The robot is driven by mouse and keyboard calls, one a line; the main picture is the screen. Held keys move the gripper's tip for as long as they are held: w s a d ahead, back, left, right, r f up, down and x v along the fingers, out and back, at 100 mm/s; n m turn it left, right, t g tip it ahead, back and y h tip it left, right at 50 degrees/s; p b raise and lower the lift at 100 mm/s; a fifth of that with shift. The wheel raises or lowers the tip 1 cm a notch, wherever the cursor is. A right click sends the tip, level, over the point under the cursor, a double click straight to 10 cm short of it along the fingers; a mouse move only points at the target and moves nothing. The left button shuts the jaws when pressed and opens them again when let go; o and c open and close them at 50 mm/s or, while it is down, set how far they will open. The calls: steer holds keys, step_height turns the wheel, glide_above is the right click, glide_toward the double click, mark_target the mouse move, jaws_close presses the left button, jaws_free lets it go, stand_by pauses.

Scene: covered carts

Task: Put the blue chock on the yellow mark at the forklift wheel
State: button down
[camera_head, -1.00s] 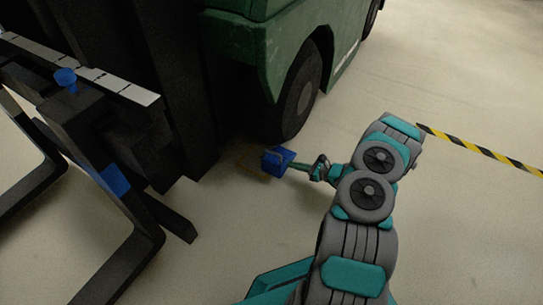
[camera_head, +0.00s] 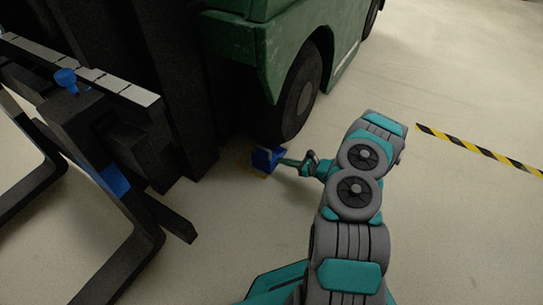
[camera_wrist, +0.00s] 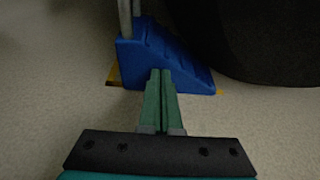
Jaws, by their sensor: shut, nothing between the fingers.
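The blue chock (camera_head: 266,159) stands upright on the floor at the forklift's front wheel (camera_head: 299,95). In the wrist view the chock (camera_wrist: 160,58) has its slope toward the dark wheel (camera_wrist: 265,35) at the right; whether they touch is unclear. The chock covers most of the yellow mark (camera_wrist: 114,76), which shows at its left and right edges. My gripper (camera_wrist: 160,73) is shut with its fingers together and empty. Its tips are at the near side of the chock, seemingly against it. In the head view my gripper (camera_head: 284,163) is right of the chock.
The green forklift (camera_head: 240,45) and its dark mast (camera_head: 175,80) stand behind and left of the chock. Black forks (camera_head: 120,255) reach across the left front. A yellow-black floor stripe (camera_head: 475,147) lies at the right. The floor between is clear.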

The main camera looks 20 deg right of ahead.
steer(key=shift+w+a, duration=1.05)
steer(key=shift+w, duration=0.1)
steer(key=shift+d+f+p+v, duration=0.1)
steer(key=shift+f+p+v, duration=0.45)
steer(key=shift+v, duration=1.55)
steer(key=shift+d+f+p+v, duration=0.1)
steer(key=shift+p+v, duration=0.9)
steer(key=shift+v, duration=1.05)
steer(key=shift+d+f+p+v, duration=0.1)
steer(key=shift+f+p+v, duration=0.45)
steer(key=shift+v, duration=1.55)
steer(key=shift+f+p+v, duration=0.1)
steer(key=shift+p+v, duration=0.25)
steer(key=shift+v, duration=0.6)
steer(key=shift+f+p+v, duration=0.15)
steer(key=shift+p+v, duration=0.2)
steer(key=shift+v, duration=0.65)
steer(key=shift+s+a, duration=0.1)
